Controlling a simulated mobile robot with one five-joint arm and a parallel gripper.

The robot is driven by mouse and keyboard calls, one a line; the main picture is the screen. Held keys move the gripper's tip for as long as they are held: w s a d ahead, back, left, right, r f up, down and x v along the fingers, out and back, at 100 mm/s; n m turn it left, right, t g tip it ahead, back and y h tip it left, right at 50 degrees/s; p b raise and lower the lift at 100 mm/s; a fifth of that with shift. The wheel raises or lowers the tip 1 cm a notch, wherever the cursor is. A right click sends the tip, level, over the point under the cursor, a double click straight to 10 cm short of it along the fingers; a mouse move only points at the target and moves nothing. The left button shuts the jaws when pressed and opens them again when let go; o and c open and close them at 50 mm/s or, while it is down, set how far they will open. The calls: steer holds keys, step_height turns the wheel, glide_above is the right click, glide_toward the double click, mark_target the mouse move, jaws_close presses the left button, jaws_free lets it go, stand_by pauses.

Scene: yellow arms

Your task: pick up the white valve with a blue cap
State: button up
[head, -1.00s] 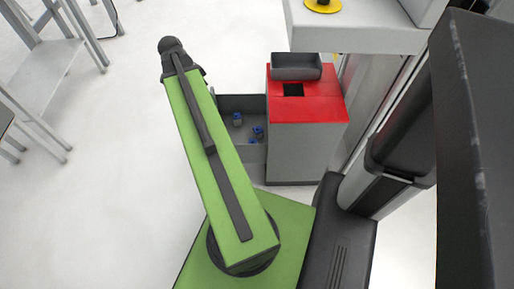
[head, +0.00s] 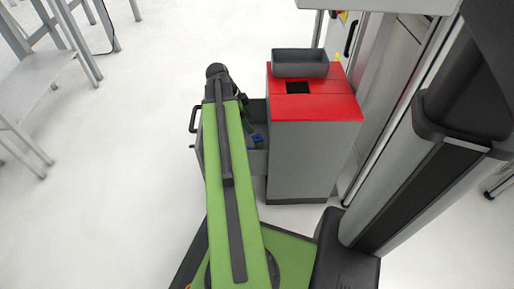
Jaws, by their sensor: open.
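A valve with a blue cap (head: 256,138) lies in the open grey drawer (head: 260,160), just right of my green arm. It is small and partly in shadow, so its white body is hard to make out. My arm's upper link lies across the left part of the drawer and hides much of its inside. A dark part of my arm shows just beyond the link, above the drawer. I cannot make out my gripper's fingertips, which are hidden behind the link or too small to tell.
The drawer belongs to a grey cabinet with a red top (head: 315,108). A dark tray (head: 300,64) and a square black opening (head: 298,87) are on top. A grey table edge (head: 385,4) is behind. Open white floor lies to the left.

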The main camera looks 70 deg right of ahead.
mark_target(257, 135)
steer(key=b+x, duration=0.3)
steer(key=x, duration=0.1)
steer(key=shift+f, duration=0.35)
steer(key=shift+s+f, duration=0.1)
steer(key=shift+f, duration=0.1)
steer(key=shift+d+r, duration=0.1)
steer(key=b+x, duration=0.5)
steer(key=shift+d+f, duration=0.2)
steer(key=shift+f, duration=0.05)
steer(key=shift+r, duration=0.2)
jaws_close()
